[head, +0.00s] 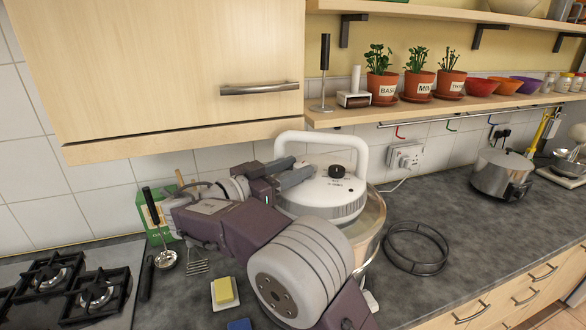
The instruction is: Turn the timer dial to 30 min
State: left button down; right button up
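A white-lidded appliance (322,196) with a glass bowl (372,220) stands on the counter, with a white handle (350,143) arched over its lid. A black dial (336,172) sits on top of the lid. The markings around it are too small to read, so its setting cannot be told. My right gripper (303,166) is over the left part of the lid, left of the dial and apart from it. Its two grey fingers point right, with a gap between them and nothing held. My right arm hides part of the lid and bowl. My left gripper is not in view.
A black wire ring stand (417,248) lies right of the bowl. A steel pot (502,174) stands farther right. A yellow sponge (224,291), a ladle (165,258) and a gas hob (75,288) are at left. A wooden cabinet (150,70) and potted-herb shelf (350,116) are above.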

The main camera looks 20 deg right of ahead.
jog(key=shift+a, duration=0.1)
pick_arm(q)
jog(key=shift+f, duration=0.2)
pick_arm(e)
jog(key=shift+s+a+f, duration=0.1)
jog(key=shift+a, duration=0.25)
pick_arm(q)
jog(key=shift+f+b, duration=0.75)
jog(key=shift+b, duration=0.2)
pick_arm(e)
jog(key=v, duration=0.8)
